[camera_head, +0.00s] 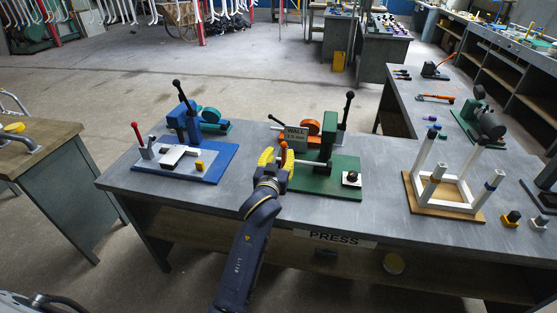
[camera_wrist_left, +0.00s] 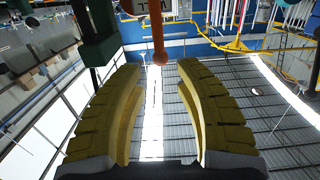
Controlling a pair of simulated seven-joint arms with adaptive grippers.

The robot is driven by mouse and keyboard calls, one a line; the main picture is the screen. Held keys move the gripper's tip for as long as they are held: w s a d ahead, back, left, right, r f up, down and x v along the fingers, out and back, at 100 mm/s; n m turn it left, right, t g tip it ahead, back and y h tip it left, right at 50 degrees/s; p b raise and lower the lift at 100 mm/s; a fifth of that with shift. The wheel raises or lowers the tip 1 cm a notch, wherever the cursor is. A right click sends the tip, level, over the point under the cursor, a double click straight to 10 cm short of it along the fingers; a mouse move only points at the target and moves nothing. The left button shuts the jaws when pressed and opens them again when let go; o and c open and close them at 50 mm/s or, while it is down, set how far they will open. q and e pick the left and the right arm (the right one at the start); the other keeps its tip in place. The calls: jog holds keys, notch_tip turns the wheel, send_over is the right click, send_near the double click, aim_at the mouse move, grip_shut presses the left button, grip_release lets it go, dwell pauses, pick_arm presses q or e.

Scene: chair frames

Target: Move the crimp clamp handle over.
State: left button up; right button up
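A green-based press fixture (camera_head: 325,183) stands on the grey bench with an orange-tipped handle (camera_head: 284,152) near its front. In the left wrist view the orange handle (camera_wrist_left: 158,45) stands at the gap between the fingertips. My left gripper (camera_head: 277,160) has its yellow fingers apart, with nothing clearly gripped; its fingers (camera_wrist_left: 158,68) also show spread in the wrist view. A blue-based fixture (camera_head: 205,165) to the left carries a red-handled lever (camera_head: 136,131). Which lever is the crimp clamp handle is not marked in what I see. My right gripper is out of view.
A white frame (camera_head: 455,188) on a wooden board stands to the right. Bare bench (camera_head: 385,170) lies between the green fixture and the frame.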

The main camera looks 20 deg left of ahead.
aim_at(283, 147)
pick_arm(q)
jog(key=w, duration=0.6)
jog(key=shift+a+f, duration=0.1)
jog(key=shift+a, duration=0.15)
grip_shut()
